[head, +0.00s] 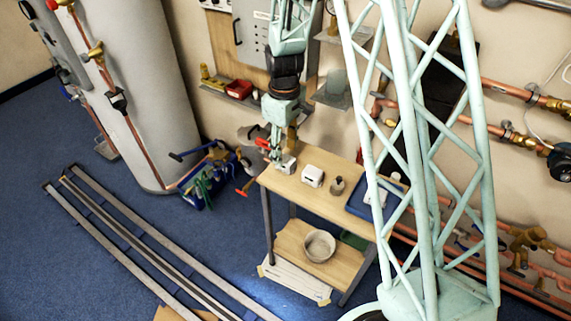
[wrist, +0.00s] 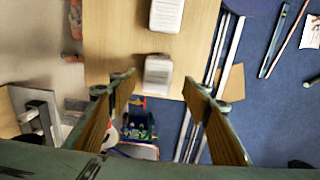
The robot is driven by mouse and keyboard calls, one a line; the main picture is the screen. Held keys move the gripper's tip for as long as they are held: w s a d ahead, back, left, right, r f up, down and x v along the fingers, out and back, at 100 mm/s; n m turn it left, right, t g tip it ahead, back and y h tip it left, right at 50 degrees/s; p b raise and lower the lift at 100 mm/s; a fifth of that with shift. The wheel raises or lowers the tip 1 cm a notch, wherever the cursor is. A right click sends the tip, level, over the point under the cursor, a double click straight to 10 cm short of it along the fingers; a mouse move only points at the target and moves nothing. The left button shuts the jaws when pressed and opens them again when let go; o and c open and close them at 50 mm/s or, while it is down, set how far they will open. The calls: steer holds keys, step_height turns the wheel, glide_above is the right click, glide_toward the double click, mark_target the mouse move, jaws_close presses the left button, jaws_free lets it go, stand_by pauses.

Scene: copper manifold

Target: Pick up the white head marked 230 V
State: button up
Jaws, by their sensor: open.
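Two white heads stand on the wooden bench top. One white head (head: 286,164) is at the bench's left end; in the wrist view this nearer head (wrist: 157,76) appears between my fingertips. The other white head (head: 312,176) is to its right; in the wrist view the farther head (wrist: 166,14) is at the top edge. I cannot read a 230 V marking on either. My gripper (head: 277,152) points down at the bench's left end; its fingers (wrist: 157,84) are apart in the wrist view, with nothing clamped. Whether they touch the nearer head is unclear.
The bench top (head: 330,205) also carries a small dark bottle (head: 337,186) and a blue tray (head: 361,205) farther right. A bowl (head: 319,245) sits on the lower shelf. A blue tool bag (head: 205,183) is on the floor to the left. Copper pipes line the right wall.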

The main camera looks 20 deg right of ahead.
mark_target(285, 159)
steer(key=shift+f, duration=0.15)
steer(key=shift+w+d+f+b, duration=0.1)
steer(key=shift+f+b, duration=0.1)
steer(key=shift+f, duration=1.05)
steer(key=shift+w+d+f+b, duration=0.1)
steer(key=shift+f+b, duration=0.1)
steer(key=shift+f, duration=1.05)
steer(key=c, duration=1.1)
